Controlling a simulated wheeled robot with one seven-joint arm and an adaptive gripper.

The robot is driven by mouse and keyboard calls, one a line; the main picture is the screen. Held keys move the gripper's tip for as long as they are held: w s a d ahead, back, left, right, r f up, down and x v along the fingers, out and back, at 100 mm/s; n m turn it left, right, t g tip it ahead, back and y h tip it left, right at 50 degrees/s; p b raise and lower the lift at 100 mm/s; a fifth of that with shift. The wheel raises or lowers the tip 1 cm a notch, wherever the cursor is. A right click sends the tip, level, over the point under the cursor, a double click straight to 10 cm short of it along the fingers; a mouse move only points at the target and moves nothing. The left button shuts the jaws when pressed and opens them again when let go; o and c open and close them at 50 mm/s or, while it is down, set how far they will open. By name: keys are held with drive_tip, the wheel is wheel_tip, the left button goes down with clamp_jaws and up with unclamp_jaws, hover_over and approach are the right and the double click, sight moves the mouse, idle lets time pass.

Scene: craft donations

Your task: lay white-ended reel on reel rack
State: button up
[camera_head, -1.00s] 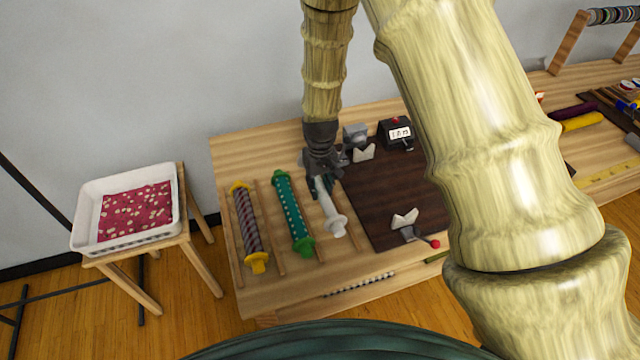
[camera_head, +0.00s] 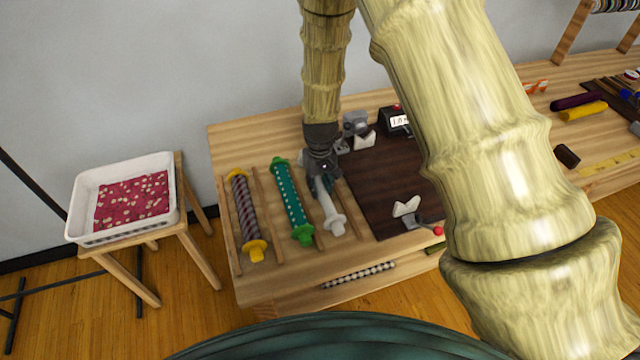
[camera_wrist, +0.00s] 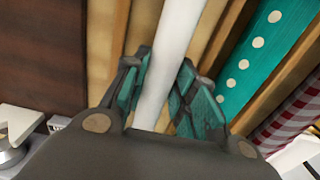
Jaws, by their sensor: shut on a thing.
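The white-ended reel (camera_head: 334,222) is a pale rod with white ends. My gripper (camera_head: 322,186) is shut around its shaft, which also shows white between the teal fingertips in the wrist view (camera_wrist: 172,60). The reel rack has thin wooden strips (camera_head: 267,215) at the left of the table. The held reel is over the rack's right part, roughly parallel to the strips; I cannot tell whether it touches. A teal dotted reel with green ends (camera_head: 290,200) lies to its left, then a striped reel with yellow ends (camera_head: 246,212). The held reel's far end is hidden by my gripper.
A dark brown board (camera_head: 385,190) with pale V-shaped holders (camera_head: 406,207) lies close right of the held reel. A small black display box (camera_head: 396,121) stands behind. A white tray (camera_head: 80,205) sits on a stool at left. My arm hides part of the table.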

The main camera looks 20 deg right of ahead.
idle(0.3)
drive_tip(key=o, duration=1.1)
drive_tip(key=shift+c, duration=0.2)
drive_tip(key=shift+r, duration=4)
